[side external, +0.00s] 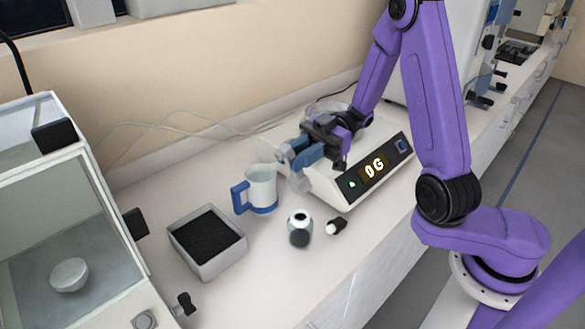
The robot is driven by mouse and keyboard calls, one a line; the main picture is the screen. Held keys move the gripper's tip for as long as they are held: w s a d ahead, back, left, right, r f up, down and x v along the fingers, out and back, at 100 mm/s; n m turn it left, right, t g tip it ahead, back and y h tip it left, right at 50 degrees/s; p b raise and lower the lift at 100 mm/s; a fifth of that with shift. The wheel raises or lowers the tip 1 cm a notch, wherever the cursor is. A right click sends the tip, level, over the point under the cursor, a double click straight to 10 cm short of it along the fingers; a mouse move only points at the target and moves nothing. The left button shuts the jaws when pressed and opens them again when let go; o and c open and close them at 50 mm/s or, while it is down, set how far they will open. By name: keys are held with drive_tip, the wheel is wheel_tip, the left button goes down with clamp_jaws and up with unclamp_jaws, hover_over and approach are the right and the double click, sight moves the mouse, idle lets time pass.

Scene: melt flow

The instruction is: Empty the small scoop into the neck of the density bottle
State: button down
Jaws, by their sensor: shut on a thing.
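My gripper (290,157) is at the left end of the white balance, above the bench.
A small black-and-white piece (336,227) lies right of the bottle. A white jug (262,188) with blue handle stands behind-left. A grey tray (219,266) of black material is at left. The balance (348,187) reads "0G". A glass-sided cabinet (60,215) stands far left. The front bench is clear.

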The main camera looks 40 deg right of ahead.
sight(287, 164)
drive_tip(key=shift+s+a+f+h, duration=0.1)
drive_tip(key=shift+a+f+h, duration=0.1)
drive_tip(key=shift+a+h, duration=0.9)
drive_tip(key=shift+a+f+h, duration=0.2)
drive_tip(key=shift+a+h, duration=0.45)
drive_tip(key=shift+h, duration=0.25)
drive_tip(key=a+f+h, duration=0.3)
drive_tip(key=a+h, duration=0.4)
drive_tip(key=h, duration=0.2)
drive_tip(key=shift+f, duration=0.35)
drive_tip(key=shift+a+r, duration=0.35)
drive_tip(key=shift+a, duration=0.5)
drive_tip(key=shift+a+r, duration=0.3)
drive_tip(key=shift+a, duration=0.55)
drive_tip(key=shift+a+r, duration=0.35)
drive_tip(key=shift+a, duration=0.5)
